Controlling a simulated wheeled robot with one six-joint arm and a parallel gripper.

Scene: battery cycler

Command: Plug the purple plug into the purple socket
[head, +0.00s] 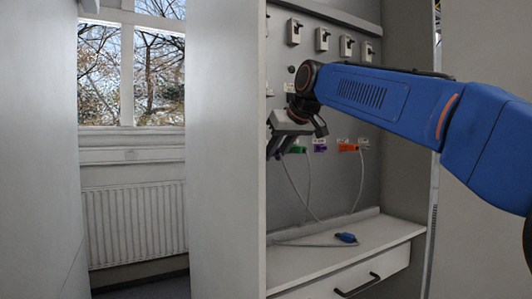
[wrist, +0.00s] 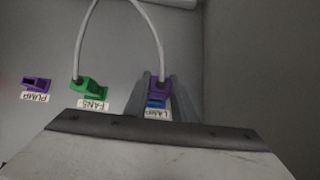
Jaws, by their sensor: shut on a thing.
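My gripper (head: 281,147) is up at the left end of the socket row on the cabinet's back wall. In the wrist view its fingers (wrist: 156,94) are shut on the purple plug (wrist: 159,88), whose grey cable loops upward. The plug is at the blue socket (wrist: 155,103) labelled LAMP; I cannot tell whether it is inserted. The purple socket (wrist: 38,84), labelled PUMP, shows empty at the wrist view's left. In the head view the purple socket (head: 320,148) is right of the green one, apart from my gripper.
A green plug (wrist: 92,88) with a cable sits at the FANS socket. An orange plug (head: 349,147) with a hanging cable is further right. A blue plug (head: 345,238) lies on the shelf (head: 385,235) with its cable. Switches (head: 322,39) line the upper wall. Cables hang below the sockets.

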